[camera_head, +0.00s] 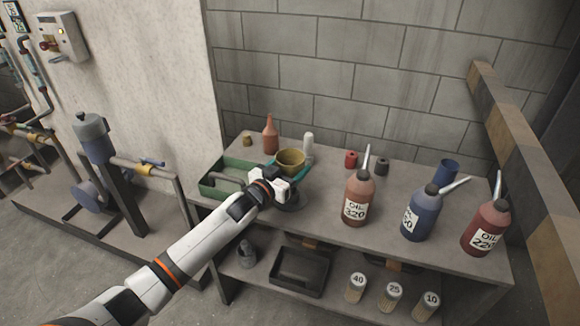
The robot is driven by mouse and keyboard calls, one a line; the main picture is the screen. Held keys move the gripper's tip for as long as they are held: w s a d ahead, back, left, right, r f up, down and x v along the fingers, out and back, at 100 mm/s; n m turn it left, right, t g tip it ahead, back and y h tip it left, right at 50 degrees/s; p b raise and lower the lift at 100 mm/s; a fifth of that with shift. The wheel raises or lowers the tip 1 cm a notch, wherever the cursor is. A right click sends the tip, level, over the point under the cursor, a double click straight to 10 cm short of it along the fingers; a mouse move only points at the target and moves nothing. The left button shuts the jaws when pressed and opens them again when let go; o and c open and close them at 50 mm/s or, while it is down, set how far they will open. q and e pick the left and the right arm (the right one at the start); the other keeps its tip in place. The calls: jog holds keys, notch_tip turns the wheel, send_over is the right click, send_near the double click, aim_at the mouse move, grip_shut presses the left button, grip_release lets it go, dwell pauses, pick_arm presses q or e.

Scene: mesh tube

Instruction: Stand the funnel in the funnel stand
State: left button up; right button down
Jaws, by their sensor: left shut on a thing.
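The funnel (291,159) is an olive-yellow bowl shape with its wide mouth up, above the tabletop. My left gripper (279,184) is at the near side of the funnel and shut on it; the fingertips are partly hidden. The funnel stand (304,173) shows as a teal ring part just right of and below the funnel, with a dark round base (291,203) under it. The gripper and funnel hide much of the stand. I cannot tell whether the funnel touches the ring. My right gripper is not in view.
A green tray (212,187) lies left of the gripper. Red-brown (357,199), blue (423,213) and dark red (486,229) oil bottles stand to the right. An orange bottle (270,137) and a white bottle (308,144) stand behind. A lower shelf holds a black tray (278,285).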

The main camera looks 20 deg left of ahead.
pick_arm(q)
jog(key=shift+f+b, duration=0.3)
jog(key=shift+f, duration=0.15)
dwell(0.3)
jog(key=shift+s+a+f+b, duration=0.1)
jog(key=shift+a+f+b, duration=0.1)
jog(key=shift+f+b, duration=0.35)
jog(key=shift+s+a+f+b, duration=0.15)
jog(key=shift+f+b, duration=0.2)
jog(key=shift+f, duration=0.35)
dwell(0.3)
jog(key=shift+w+a+f, duration=0.1)
jog(key=shift+f, duration=0.4)
dwell(1.1)
jog(key=o, duration=1.1)
